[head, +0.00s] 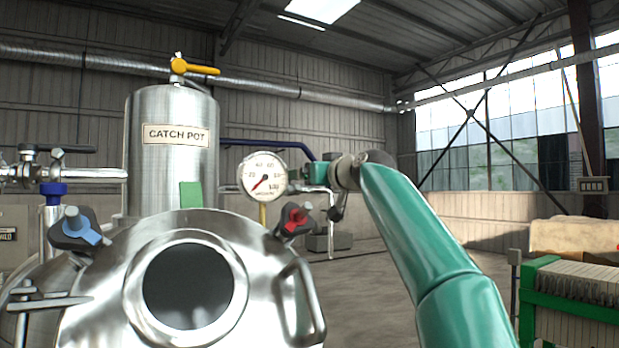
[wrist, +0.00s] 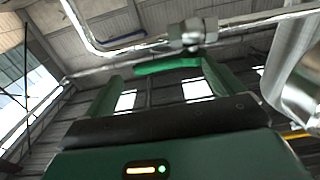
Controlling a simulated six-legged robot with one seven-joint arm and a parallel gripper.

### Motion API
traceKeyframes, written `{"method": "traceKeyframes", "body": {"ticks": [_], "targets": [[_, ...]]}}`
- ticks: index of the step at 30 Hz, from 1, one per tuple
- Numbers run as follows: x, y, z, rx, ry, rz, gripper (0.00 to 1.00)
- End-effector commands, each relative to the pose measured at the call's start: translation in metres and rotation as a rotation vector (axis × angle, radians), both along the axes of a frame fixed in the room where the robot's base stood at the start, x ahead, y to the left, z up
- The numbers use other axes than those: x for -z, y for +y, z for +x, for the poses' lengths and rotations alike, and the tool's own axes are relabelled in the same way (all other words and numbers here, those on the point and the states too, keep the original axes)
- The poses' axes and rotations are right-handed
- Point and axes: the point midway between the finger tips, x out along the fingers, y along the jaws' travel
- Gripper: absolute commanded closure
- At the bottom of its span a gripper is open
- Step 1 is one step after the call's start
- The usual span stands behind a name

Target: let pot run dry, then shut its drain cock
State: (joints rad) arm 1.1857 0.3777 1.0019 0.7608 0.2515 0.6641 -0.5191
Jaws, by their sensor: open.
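The catch pot (head: 166,165) is an upright steel cylinder with a name plate, at the left in the head view. A yellow lever valve (head: 195,68) sits on its top. In the wrist view, my gripper (wrist: 165,78) is open, with its green fingers apart. A green bar (wrist: 167,65) shows beyond or between the fingertips, below a steel valve body (wrist: 192,34) on a bent pipe; it looks like a cock lever. I cannot tell whether the fingers touch it. In the head view, the end of my arm is beside the gauge, and my fingers are not clear. The liquid level is not visible.
A round gauge (head: 263,176) stands beside the pot, its needle pointing down-left. A steel vessel with a round sight glass (head: 188,288) fills the foreground, with blue (head: 82,227) and red (head: 294,217) knobs. A green-framed plate stack (head: 570,300) stands at right. Open floor lies behind my arm.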

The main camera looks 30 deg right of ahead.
Motion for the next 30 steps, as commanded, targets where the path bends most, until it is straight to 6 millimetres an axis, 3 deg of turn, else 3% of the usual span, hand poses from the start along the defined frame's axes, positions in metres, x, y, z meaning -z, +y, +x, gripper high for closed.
{"method": "traceKeyframes", "body": {"ticks": [6,18,27,30], "targets": [[0.001,0.000,0.014,-0.001,0.000,0.000,0.07],[0.001,0.000,0.017,0.002,0.002,0.000,0.09],[0.001,0.000,0.017,0.001,0.002,0.000,0.68],[0.001,0.000,0.017,0.004,0.002,-0.001,0.70]]}}
